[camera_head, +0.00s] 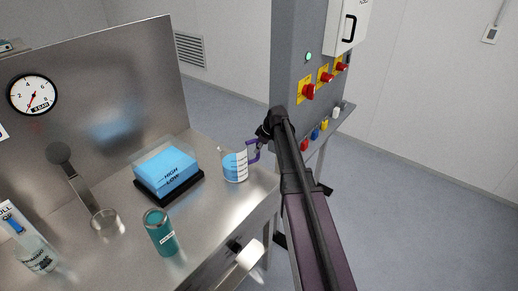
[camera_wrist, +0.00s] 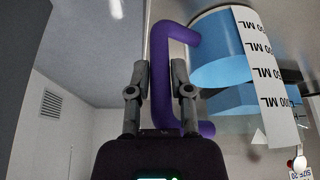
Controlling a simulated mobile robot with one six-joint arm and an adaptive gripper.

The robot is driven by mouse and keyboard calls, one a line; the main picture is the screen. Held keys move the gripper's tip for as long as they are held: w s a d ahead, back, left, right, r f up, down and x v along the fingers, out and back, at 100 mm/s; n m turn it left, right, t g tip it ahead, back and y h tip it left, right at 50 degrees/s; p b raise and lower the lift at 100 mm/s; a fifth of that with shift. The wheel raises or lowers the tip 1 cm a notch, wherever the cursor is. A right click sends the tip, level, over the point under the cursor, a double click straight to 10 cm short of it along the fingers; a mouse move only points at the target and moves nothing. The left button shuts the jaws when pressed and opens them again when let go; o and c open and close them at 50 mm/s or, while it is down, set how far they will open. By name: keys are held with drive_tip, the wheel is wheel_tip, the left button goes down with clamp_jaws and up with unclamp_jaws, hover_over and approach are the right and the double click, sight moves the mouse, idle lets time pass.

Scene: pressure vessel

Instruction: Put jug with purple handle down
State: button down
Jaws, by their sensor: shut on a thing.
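The jug (camera_head: 234,166) is clear with a purple handle and holds blue liquid. In the head view it is upright at the right end of the steel worktop; I cannot tell whether its base touches the surface. My gripper (camera_head: 264,136) comes in from the right and is shut on the purple handle. In the wrist view the handle (camera_wrist: 161,60) passes between the two fingers of my gripper (camera_wrist: 158,85). The jug's body (camera_wrist: 222,50), with its white volume scale, is to the right of the fingers.
A teal canister (camera_head: 160,232) is nearer the front. A grey control column (camera_head: 296,60) with red knobs stands behind my arm. The worktop's right edge is close to the jug.

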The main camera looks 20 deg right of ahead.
drive_tip(key=shift+f, duration=0.2)
drive_tip(key=c, duration=0.5)
unclamp_jaws()
drive_tip(key=shift+r, duration=0.1)
drive_tip(key=shift+c, duration=0.2)
drive_tip(key=shift+r, duration=0.15)
drive_tip(key=p+v, duration=1.1)
drive_tip(key=v, duration=0.1)
idle(0.3)
